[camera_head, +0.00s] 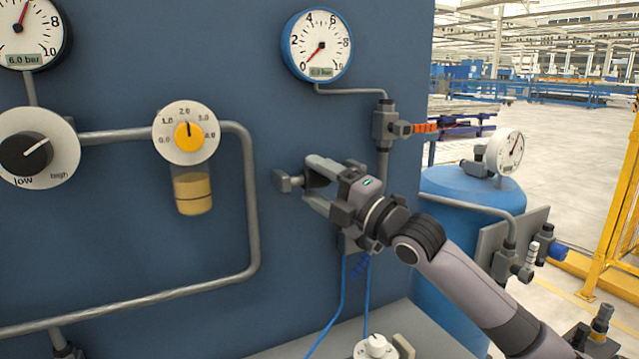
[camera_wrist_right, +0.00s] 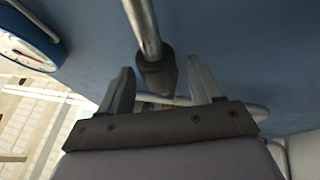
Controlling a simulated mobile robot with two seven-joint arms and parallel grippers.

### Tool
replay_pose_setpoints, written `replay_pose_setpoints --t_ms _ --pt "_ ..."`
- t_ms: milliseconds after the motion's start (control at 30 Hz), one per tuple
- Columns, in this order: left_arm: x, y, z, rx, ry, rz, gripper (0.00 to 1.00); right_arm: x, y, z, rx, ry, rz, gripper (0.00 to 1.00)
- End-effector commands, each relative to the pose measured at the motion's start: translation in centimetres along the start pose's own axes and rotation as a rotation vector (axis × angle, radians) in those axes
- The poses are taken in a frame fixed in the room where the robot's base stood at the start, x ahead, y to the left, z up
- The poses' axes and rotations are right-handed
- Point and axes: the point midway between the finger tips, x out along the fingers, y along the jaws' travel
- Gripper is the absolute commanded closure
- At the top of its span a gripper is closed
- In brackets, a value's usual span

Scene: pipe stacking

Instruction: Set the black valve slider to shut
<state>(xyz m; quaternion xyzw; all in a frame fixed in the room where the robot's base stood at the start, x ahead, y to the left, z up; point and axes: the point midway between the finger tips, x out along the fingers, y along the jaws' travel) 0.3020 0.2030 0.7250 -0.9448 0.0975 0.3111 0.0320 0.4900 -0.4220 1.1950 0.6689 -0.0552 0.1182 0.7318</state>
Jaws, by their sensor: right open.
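My right gripper (camera_head: 312,180) is open in the head view, its fingers pointing left along the blue panel. A dark part (camera_head: 317,178), which looks like the black valve slider, shows between the fingers, partly hidden by them. A grey block (camera_head: 284,181) sticks out just left of the fingertips. In the wrist view a dark cylindrical piece (camera_wrist_right: 157,73) at the end of a grey pipe lies between the two open fingers (camera_wrist_right: 162,85); I cannot tell whether they touch it. Slider markings are not visible. My left gripper is not in view.
A gauge (camera_head: 317,45) feeds a pipe to a valve with an orange handle (camera_head: 425,128), above my right gripper. A yellow-knob regulator (camera_head: 187,133) and a black low/high knob (camera_head: 27,153) sit left. A blue tank (camera_head: 455,190) stands right, behind my arm.

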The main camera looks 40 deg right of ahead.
Motion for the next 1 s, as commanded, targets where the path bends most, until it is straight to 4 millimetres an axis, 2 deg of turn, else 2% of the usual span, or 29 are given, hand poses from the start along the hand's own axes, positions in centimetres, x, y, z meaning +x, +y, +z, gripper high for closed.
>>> replay_pose_setpoints --t_ms 267,700,1000 --pt "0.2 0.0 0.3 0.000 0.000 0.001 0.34 -0.8 -0.2 0.1 0.000 -0.003 -0.001 0.35" --pt "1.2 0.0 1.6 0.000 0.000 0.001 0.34 -5.0 -0.3 -0.1 -0.001 0.001 -0.003 0.35" --pt "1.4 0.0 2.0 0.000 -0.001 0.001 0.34 -6.8 -0.1 0.0 0.001 0.000 -0.001 0.35"
